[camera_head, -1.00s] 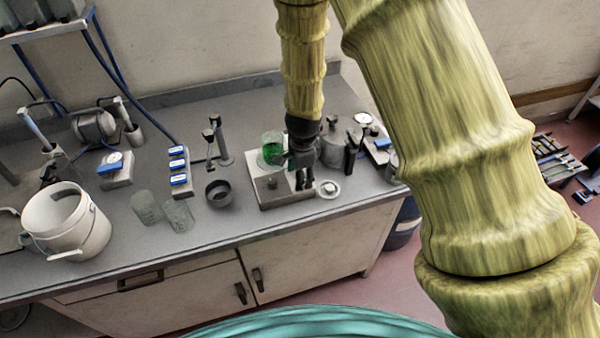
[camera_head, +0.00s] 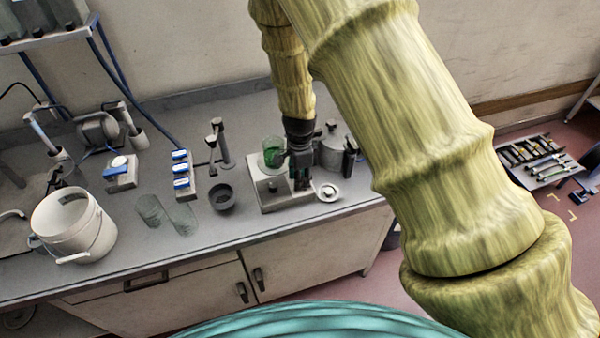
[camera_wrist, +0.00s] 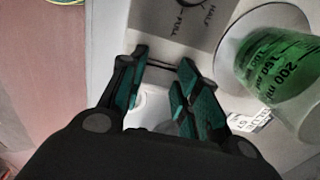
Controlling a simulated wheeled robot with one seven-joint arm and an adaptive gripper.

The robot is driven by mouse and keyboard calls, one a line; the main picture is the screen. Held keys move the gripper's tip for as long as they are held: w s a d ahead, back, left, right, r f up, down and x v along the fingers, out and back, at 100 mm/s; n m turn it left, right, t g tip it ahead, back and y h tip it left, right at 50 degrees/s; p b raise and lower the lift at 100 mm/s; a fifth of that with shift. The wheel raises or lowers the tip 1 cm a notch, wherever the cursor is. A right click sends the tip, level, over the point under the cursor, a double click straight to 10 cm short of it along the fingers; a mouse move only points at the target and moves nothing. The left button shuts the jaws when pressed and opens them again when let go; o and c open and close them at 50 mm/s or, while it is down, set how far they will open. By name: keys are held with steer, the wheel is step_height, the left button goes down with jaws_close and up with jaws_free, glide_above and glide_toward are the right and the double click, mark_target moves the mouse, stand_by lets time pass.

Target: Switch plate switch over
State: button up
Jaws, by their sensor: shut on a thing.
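The plate (camera_head: 270,203) is a pale grey box on the bench, with a glass beaker of green liquid (camera_head: 272,153) on it. In the wrist view its panel (camera_wrist: 165,22) carries a dial (camera_wrist: 190,2) marked HALF and FULL, and the beaker (camera_wrist: 280,65) stands at the right. My gripper (camera_head: 301,183) is down at the right part of the plate, beside the beaker. In the wrist view my gripper (camera_wrist: 163,78) has its teal-padded fingers closed at the panel edge, with a gap between them. They are shut on the plate's switch, which is mostly hidden.
A small white dish (camera_head: 328,192) lies right of the plate and a dark bowl (camera_head: 222,197) left of it. Empty beakers (camera_head: 165,213) and a white bucket (camera_head: 75,225) stand further left.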

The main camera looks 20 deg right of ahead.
stand_by(0.3)
steer(key=o, duration=1)
steer(key=shift+r, duration=0.1)
step_height(320, 180, up, 12)
steer(key=shift+f, duration=0.1)
stand_by(0.4)
